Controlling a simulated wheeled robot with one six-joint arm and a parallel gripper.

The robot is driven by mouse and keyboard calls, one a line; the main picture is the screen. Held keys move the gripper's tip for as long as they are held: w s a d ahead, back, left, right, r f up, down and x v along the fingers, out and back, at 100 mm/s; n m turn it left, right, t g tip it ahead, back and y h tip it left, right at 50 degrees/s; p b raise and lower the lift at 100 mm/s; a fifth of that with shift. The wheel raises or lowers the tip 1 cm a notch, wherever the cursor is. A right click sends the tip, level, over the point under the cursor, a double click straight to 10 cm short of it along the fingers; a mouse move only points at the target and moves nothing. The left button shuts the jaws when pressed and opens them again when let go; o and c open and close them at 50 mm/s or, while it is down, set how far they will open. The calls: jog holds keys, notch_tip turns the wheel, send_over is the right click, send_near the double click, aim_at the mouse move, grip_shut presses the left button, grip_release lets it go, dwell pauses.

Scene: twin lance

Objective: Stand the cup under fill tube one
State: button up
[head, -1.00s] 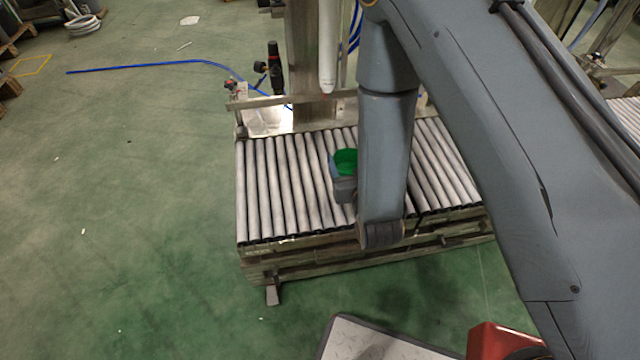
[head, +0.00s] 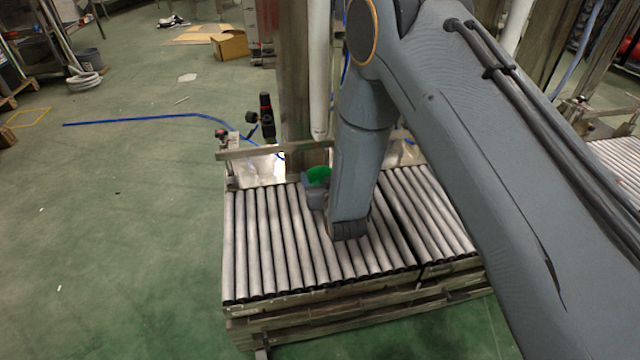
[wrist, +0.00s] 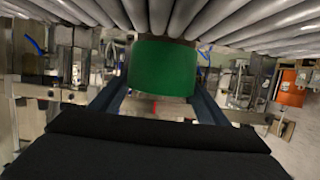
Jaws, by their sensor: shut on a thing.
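The green cup (head: 318,176) is held by my gripper (head: 317,194) above or on the roller conveyor, toward its back edge. In the wrist view, the cup (wrist: 162,66) sits between the two dark fingers of my gripper (wrist: 162,88), which are shut on its sides. A white fill tube (head: 319,75) hangs at the back, its tip a little above the cup in the picture. I cannot tell whether the cup is exactly under the tip or touching the rollers. My arm hides part of the cup's right side.
The roller conveyor (head: 265,245) has bare rollers left and in front of the cup. A metal rail (head: 262,151) and an upright post (head: 297,100) stand behind it. A black-handled fitting (head: 267,115) is at back left. Another white tube (head: 516,25) is farther right.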

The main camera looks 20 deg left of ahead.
aim_at(319, 179)
jog(key=shift+w+a, duration=0.55)
jog(key=shift+w, duration=0.3)
jog(key=shift+w+a+f+b, duration=0.1)
jog(key=shift+w+f+b, duration=0.05)
jog(key=shift+f+b, duration=0.65)
jog(key=shift+f, duration=0.95)
jog(key=shift+f, duration=0.2)
jog(key=o, duration=1.1)
